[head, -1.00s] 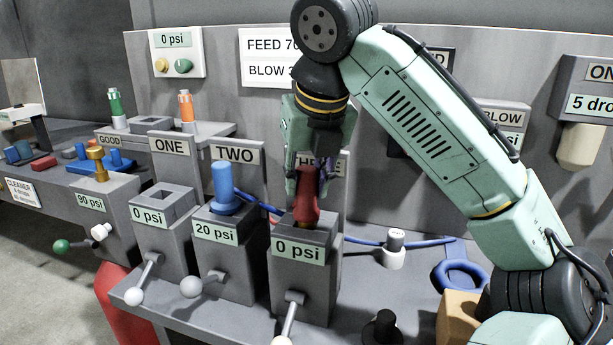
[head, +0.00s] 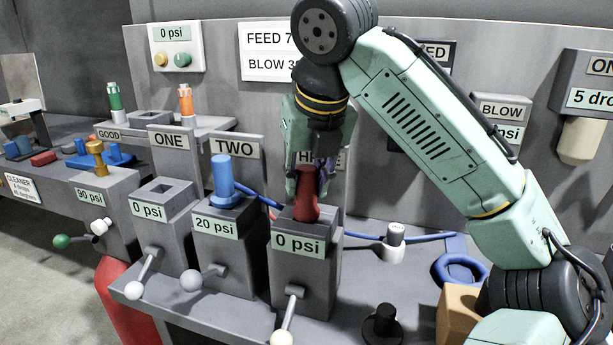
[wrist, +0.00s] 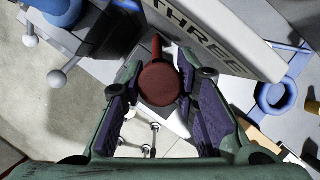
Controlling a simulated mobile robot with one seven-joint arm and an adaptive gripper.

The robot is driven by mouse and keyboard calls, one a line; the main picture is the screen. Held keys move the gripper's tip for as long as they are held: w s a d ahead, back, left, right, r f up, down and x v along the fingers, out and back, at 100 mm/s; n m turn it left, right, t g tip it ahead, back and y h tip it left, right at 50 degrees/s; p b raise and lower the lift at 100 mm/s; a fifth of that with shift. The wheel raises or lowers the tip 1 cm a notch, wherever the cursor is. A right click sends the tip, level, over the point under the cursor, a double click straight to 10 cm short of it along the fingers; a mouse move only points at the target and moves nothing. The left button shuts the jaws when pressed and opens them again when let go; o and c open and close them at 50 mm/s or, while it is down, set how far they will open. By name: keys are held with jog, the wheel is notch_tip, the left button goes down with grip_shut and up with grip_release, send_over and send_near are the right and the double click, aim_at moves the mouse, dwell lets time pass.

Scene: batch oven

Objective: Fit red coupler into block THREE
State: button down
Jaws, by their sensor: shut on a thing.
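The red coupler (head: 306,200) stands upright at the top of block THREE (head: 303,277), whose label reads 0 psi. My gripper (head: 309,178) comes from above and is shut on the coupler's upper part. In the wrist view, the coupler's round red top (wrist: 160,84) lies between the purple finger pads of my gripper (wrist: 162,102). The coupler's lower end meets the block's top face in the head view; I cannot tell how deep it sits in the socket. The THREE sign (head: 334,159) behind is partly hidden by my gripper.
Block TWO (head: 231,252) at left holds a blue coupler (head: 222,180) and reads 20 psi. Block ONE (head: 162,228) has an empty square socket. A white-knobbed lever (head: 288,318) projects from block THREE. A black knob (head: 383,325), white-based fitting (head: 394,245) and blue ring (head: 460,270) are at right.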

jog(key=c, duration=1.2)
grip_release()
